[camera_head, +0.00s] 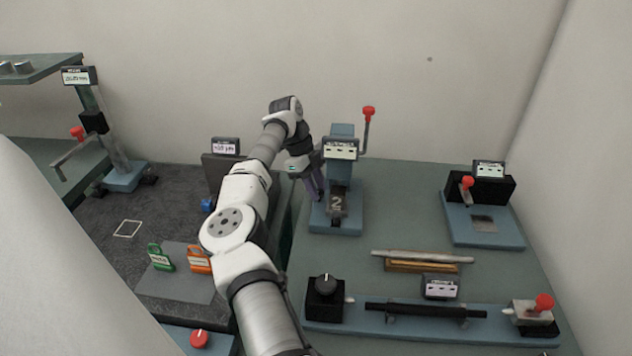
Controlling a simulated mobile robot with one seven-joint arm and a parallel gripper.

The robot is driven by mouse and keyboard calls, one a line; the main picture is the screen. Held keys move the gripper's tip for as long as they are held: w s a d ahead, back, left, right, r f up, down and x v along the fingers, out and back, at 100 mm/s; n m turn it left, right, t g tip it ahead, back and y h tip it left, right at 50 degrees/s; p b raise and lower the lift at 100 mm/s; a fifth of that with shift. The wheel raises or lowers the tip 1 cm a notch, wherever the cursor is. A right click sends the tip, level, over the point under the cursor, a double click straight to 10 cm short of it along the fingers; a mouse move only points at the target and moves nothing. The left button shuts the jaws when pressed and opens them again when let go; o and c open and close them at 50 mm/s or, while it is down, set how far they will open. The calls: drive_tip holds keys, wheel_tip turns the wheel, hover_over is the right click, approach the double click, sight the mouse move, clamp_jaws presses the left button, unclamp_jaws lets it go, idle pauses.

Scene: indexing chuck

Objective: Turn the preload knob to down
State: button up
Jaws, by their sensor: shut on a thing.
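My gripper (316,190) reaches down at the left side of a blue press-like stand (341,152). Its purplish fingers are shut on a small part at that side, which I take to be the preload knob. The fingers hide the knob, so its setting cannot be read. The stand has a small white label plate, a grey block marked "2" (337,203) low at its front, and a lever with a red ball (368,112) standing up at its right.
In front are a black dial knob (326,284) on a black block, a dark bar (425,310) on a blue rail and a red-knobbed clamp (543,303). A silver rod (421,256) lies behind them. Green and orange tags (199,259) stand left of my arm.

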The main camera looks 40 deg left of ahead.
drive_tip(key=shift+m, duration=0.5)
drive_tip(key=o, duration=1)
